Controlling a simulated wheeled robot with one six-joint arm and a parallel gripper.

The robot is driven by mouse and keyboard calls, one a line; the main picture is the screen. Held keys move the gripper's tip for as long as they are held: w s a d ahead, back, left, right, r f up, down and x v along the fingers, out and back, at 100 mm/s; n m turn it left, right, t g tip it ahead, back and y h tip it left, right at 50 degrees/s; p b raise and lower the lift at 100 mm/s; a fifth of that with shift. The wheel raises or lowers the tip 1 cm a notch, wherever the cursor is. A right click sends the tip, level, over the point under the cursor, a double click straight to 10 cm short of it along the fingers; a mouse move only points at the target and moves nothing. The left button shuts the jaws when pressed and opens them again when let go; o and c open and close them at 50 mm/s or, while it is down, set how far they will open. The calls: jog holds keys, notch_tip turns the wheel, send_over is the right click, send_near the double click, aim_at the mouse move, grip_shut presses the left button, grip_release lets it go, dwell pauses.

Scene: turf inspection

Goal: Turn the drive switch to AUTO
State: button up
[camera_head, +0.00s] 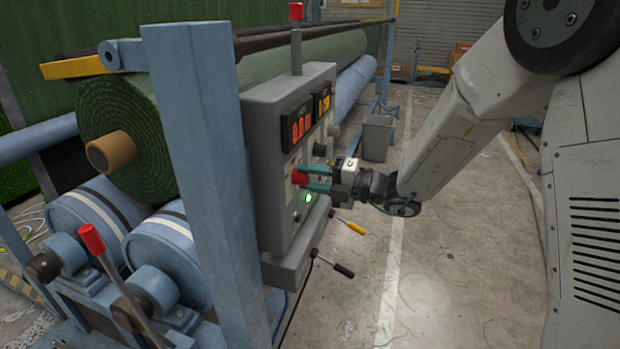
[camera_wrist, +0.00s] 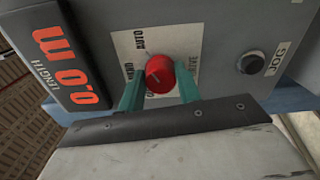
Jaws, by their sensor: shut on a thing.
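The drive switch is a red round knob (camera_wrist: 159,73) on a pale label plate (camera_wrist: 127,45) on the control box. It also shows in the head view as a small red knob (camera_head: 298,177). The wrist view shows the same fingers (camera_wrist: 160,88) flanking the knob. Which word the knob points to I cannot tell.
The grey control box (camera_head: 262,155) carries orange displays (camera_head: 301,126), a lit green lamp (camera_head: 308,198) and a JOG button (camera_wrist: 251,63). Levers with yellow (camera_head: 356,227) and black (camera_head: 344,270) grips stick out below. A turf roll (camera_head: 125,120) lies left; open floor lies right.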

jog(key=shift+w, duration=0.1)
jog(key=o, duration=1)
jog(key=shift+c, duration=0.2)
jog(key=shift+d, duration=0.1)
jog(key=v, duration=0.7)
jog(key=shift+d, duration=0.3)
